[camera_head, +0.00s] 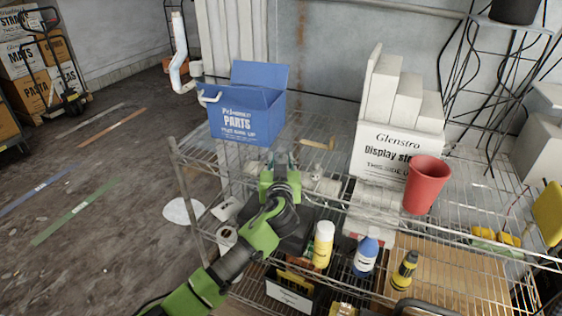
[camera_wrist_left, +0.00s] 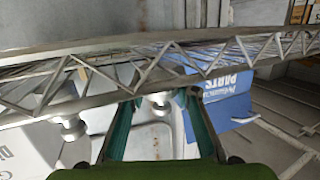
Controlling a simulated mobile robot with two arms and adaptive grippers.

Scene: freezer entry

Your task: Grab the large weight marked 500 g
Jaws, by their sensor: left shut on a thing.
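My left gripper (camera_head: 281,163) reaches over the top wire shelf, in front of the blue parts box. In the left wrist view its two fingers (camera_wrist_left: 166,92) are closed on the sides of a pale metal weight (camera_wrist_left: 157,104) with a knobbed top. Its marking cannot be read, and the gripper hides it in the head view. A second metal weight (camera_wrist_left: 68,128) stands apart to the left in the wrist view. Small metal weights (camera_head: 318,172) also show right of the gripper in the head view. My right gripper is not in view.
The blue parts box (camera_head: 238,112) stands behind and left of the gripper. A white display box (camera_head: 383,153) and a red cup (camera_head: 427,186) stand to the right. The wire shelf's front rail (camera_wrist_left: 110,78) crosses the wrist view. Bottles (camera_head: 324,244) stand on the lower shelf.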

